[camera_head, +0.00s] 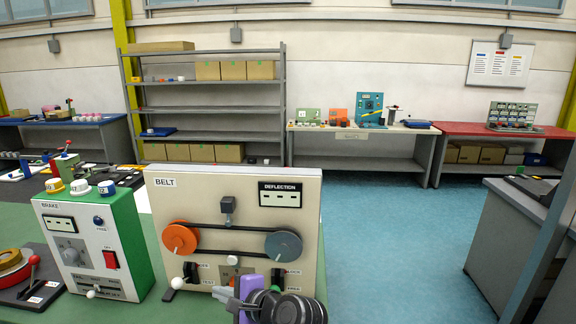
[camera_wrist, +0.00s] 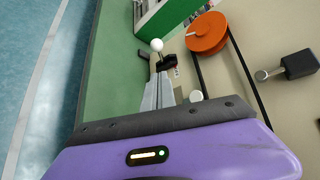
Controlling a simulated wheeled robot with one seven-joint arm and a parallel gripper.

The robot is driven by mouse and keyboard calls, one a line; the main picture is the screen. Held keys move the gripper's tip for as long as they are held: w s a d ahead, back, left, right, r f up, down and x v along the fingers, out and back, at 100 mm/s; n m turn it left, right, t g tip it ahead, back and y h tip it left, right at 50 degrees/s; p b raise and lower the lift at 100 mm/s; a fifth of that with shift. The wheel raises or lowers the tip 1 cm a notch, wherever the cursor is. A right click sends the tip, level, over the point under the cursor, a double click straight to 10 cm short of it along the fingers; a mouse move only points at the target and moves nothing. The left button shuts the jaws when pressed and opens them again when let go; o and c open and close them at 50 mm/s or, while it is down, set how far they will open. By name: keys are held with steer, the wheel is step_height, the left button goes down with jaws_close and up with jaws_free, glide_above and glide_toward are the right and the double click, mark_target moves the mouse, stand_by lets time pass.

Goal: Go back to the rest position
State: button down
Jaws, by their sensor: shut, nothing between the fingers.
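My gripper (camera_head: 225,293) is at the lower middle of the head view, in front of the lower part of the beige belt panel (camera_head: 165,235). Its fingers are shut with nothing between them. In the wrist view the shut grey fingers (camera_wrist: 158,93) point toward a black lever with a white knob (camera_wrist: 157,45); I cannot tell whether they touch it. The panel carries an orange pulley (camera_head: 180,240), a grey pulley (camera_head: 284,247), a black belt and a deflection display (camera_head: 280,194). My wrist hides part of the panel's lower right.
A green and white brake box (camera_head: 95,235) stands left of the panel on the green bench. A tape roll (camera_head: 12,262) and a red-knobbed lever (camera_head: 34,262) are at the far left. Open blue floor (camera_head: 400,240) lies to the right, before a grey counter (camera_head: 505,240).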

steer(key=s+d+f+n+t+h, duration=0.35)
steer(key=s+d, duration=0.35)
steer(key=d, duration=0.5)
steer(key=s+d+f+n+t+h, duration=0.2)
steer(key=s+d+f+n+t, duration=0.15)
steer(key=s+d, duration=0.55)
steer(key=s+d+r+n+h, duration=0.1)
steer(key=s+d, duration=0.4)
steer(key=s, duration=0.6)
steer(key=s+d+r+n+h+b, duration=0.1)
steer(key=s+d+r+n+h, duration=0.1)
steer(key=s, duration=1)
steer(key=s+d+r+n+h, duration=0.2)
steer(key=s+d, duration=0.5)
steer(key=s, duration=0.4)
steer(key=shift+s+d+n+b, duration=0.3)
steer(key=shift+s+n+b, duration=0.05)
steer(key=shift+n, duration=0.05)
steer(key=shift+r, duration=0.1)
